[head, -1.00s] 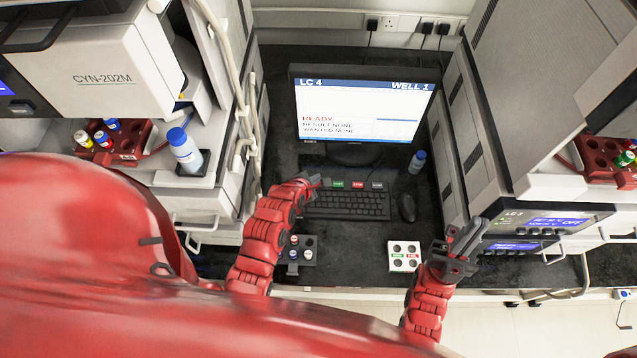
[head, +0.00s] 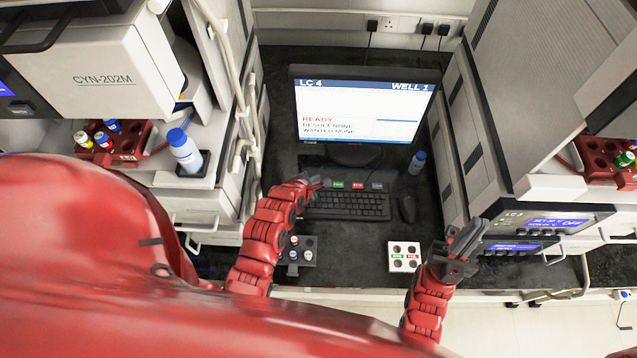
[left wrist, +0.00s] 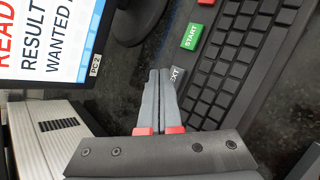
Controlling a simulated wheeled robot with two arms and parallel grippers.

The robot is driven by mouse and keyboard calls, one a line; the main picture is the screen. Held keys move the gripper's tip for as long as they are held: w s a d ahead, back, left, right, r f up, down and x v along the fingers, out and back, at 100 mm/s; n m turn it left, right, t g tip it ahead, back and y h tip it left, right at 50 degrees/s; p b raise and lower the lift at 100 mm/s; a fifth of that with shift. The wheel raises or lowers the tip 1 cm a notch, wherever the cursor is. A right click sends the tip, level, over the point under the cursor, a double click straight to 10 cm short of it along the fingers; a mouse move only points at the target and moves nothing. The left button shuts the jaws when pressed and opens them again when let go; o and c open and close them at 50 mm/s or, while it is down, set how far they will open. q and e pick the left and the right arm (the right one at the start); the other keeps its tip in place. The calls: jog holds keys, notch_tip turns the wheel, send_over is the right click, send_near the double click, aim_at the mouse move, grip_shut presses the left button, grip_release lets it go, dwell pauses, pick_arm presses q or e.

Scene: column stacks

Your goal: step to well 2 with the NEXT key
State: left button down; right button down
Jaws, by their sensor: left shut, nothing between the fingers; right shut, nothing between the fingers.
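The NEXT key (left wrist: 178,76) is a grey key by the keyboard's left end. In the left wrist view its first letter is hidden behind my fingertips, leaving "EXT" readable. My left gripper (head: 317,182) is shut and empty, and its fingertips (left wrist: 160,73) overlap the key's near edge; I cannot tell whether they touch it. The monitor (head: 362,105) reads "LC 4", "WELL 1", "READY", "RESULT NONE", "WANTED NONE". My right gripper (head: 467,238) is shut and empty at the bench's right front, away from the keys.
The green START key (left wrist: 191,36) sits just beyond NEXT, then a red key (head: 358,185) and a grey key (head: 377,186). The keyboard (head: 345,205) lies in front of them, with a mouse (head: 407,209) to its right. A white vial block (head: 404,257) stands near the front edge.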

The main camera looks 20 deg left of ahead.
pick_arm(q)
jog(key=shift+f, duration=0.1)
dwell(0.7)
jog(key=shift+f, duration=0.35)
jog(key=shift+f+b, duration=0.3)
jog(key=shift+f, duration=0.1)
dwell(0.6)
jog(key=shift+r, duration=0.15)
jog(key=shift+r+p, duration=0.65)
jog(key=shift+r, duration=0.1)
jog(key=shift+r+p, duration=1.7)
jog(key=shift+r, duration=0.8)
jog(key=shift+w+f, duration=0.1)
